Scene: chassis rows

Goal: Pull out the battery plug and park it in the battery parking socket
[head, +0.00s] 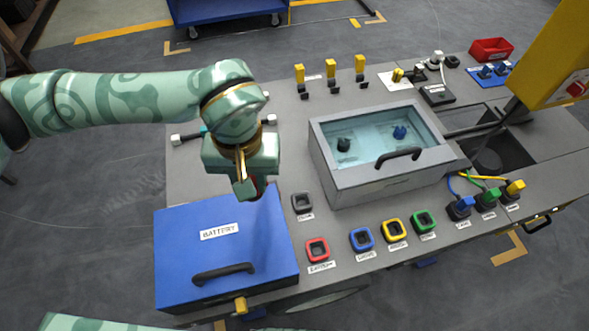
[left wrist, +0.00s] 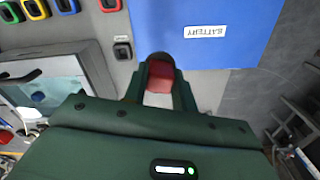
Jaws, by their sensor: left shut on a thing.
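My left gripper (head: 250,190) is over the right back edge of the blue battery box (head: 175,262), pointing down. In the left wrist view its fingers (left wrist: 160,88) are shut on a red plug (left wrist: 159,77) with a dark end. In the head view the gripper mostly hides the plug. I cannot tell whether the plug is seated in anything or clear. A red-rimmed socket (head: 318,250) with a label in front lies right of the box; its rim also shows in the left wrist view (left wrist: 109,5). My right gripper is not in view.
A grey socket (head: 302,203) lies just right of the gripper. Blue (head: 362,240), yellow (head: 395,232) and green (head: 424,221) sockets continue the front row. A grey case with a clear lid (head: 350,187) stands behind them. Coloured plugs with cables (head: 488,198) stand at right.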

